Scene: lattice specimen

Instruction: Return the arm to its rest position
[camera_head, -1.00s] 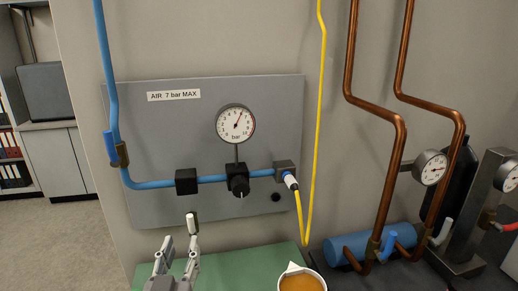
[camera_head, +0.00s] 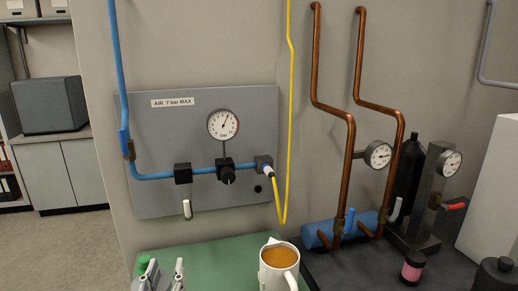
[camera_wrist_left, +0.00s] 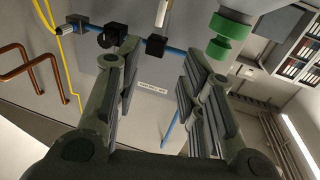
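My left gripper (camera_head: 163,275) shows at the bottom left of the head view, above the green mat (camera_head: 210,258). In the left wrist view its two fingers (camera_wrist_left: 163,70) stand apart with nothing between them. The gripper is apart from the grey air panel (camera_head: 262,130) on the wall. A green cap (camera_head: 143,263) shows just behind the gripper; it looks like the green ring (camera_wrist_left: 228,38) beside the fingers in the wrist view. My right gripper is in neither view.
A white mug (camera_head: 280,272) of orange-brown liquid stands right of the gripper. A short pale handle (camera_head: 187,209) hangs below the black block (camera_head: 183,173). Copper pipes (camera_head: 350,150), a blue cylinder (camera_head: 325,232) and a black bottle (camera_head: 408,175) stand further right.

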